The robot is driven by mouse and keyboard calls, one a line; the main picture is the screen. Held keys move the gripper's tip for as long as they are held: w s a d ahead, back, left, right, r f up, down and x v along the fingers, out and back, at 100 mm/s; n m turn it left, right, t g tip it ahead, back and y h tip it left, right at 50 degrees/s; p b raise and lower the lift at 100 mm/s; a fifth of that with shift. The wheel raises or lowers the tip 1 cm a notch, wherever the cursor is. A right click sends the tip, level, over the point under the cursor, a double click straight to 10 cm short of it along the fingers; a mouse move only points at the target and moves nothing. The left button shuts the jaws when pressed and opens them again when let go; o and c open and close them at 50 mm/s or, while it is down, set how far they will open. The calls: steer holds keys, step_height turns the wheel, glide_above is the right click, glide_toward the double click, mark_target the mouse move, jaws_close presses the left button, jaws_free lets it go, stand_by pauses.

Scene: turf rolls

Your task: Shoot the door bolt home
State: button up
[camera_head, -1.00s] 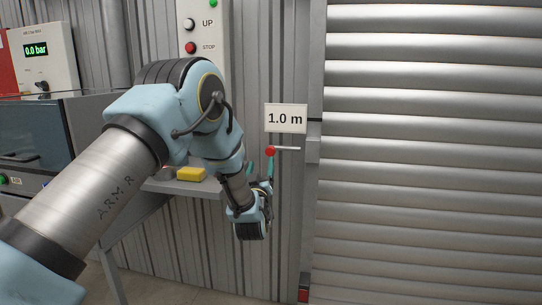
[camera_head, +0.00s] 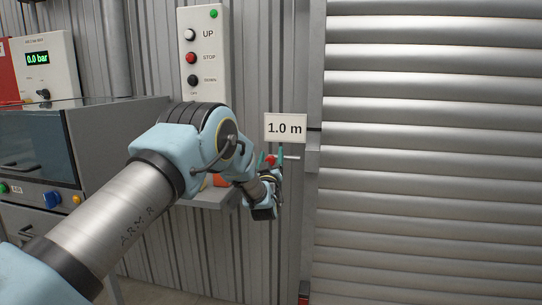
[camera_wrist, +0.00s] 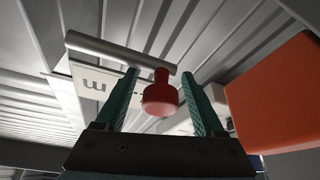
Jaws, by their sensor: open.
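The door bolt is a thin silver rod (camera_head: 291,157) with a red knob (camera_head: 270,160), lying level below the "1.0 m" sign. Its right end points at a grey block (camera_head: 312,158) on the door frame, with a small gap seeming to show between them. In the wrist view the rod (camera_wrist: 105,49) crosses above the red knob (camera_wrist: 160,97). My gripper (camera_wrist: 160,78) is open, with one teal finger on each side of the knob. I cannot tell whether either finger touches it. In the head view my gripper (camera_head: 274,156) is at the knob.
The ribbed roller door (camera_head: 425,150) fills the right side. The "1.0 m" sign (camera_head: 286,128) hangs just above the bolt. A control panel (camera_head: 206,60) is on the wall. A grey shelf (camera_head: 213,197) is below my arm. An orange block (camera_wrist: 278,95) is close right of my fingers in the wrist view.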

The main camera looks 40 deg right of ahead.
steer(key=shift+c, duration=0.3)
jaws_close()
stand_by(0.3)
steer(key=shift+d, duration=0.1)
stand_by(0.8)
